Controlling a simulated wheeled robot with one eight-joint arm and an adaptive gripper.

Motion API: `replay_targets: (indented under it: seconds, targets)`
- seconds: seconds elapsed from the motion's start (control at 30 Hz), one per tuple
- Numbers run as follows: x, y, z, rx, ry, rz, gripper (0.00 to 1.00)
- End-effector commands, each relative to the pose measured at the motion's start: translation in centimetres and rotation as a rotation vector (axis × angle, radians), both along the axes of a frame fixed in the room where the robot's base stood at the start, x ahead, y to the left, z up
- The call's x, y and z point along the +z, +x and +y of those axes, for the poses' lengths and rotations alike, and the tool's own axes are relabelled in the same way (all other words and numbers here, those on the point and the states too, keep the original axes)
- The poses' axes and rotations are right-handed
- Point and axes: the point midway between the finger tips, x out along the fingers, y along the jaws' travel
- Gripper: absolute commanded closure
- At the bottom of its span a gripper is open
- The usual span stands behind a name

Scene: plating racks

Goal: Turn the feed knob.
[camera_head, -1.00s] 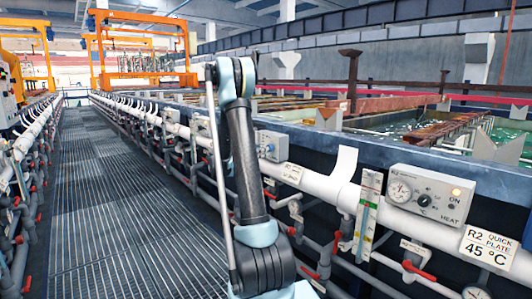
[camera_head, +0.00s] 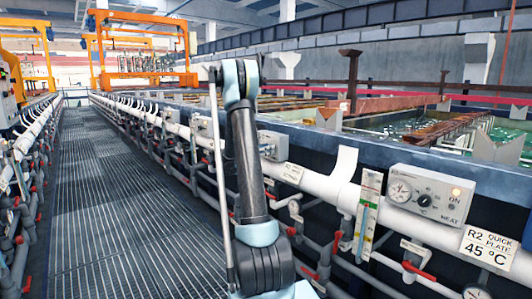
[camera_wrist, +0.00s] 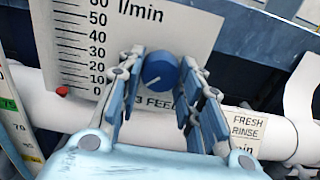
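The blue feed knob (camera_wrist: 160,70) is in the middle of the wrist view, on a white plate with a "FEED" label partly hidden below it. A pale pointer line on the knob points to the lower left. My gripper (camera_wrist: 163,66) has one finger on each side of the knob, with narrow gaps showing between the fingertips and the knob. I cannot tell whether either finger touches it. A flow scale (camera_wrist: 75,45) marked in l/min stands left of the knob, with a red marker (camera_wrist: 62,91) low beside it. My gripper is hidden in the head view.
A white pipe (camera_wrist: 275,137) runs behind the plate, with a "FRESH RINSE" label (camera_wrist: 247,130) on the right. In the head view, a heater box (camera_head: 430,194) with a dial and knob sits on the pipe at right. A grated walkway (camera_head: 110,210) lies clear at left.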

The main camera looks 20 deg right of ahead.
Motion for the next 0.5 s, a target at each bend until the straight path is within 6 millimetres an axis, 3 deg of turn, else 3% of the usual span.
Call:
replay_targets:
  seconds: [0.5]
  targets:
    - [0.04,0.22,0.1,0.004,0.057,-0.157,0.91]
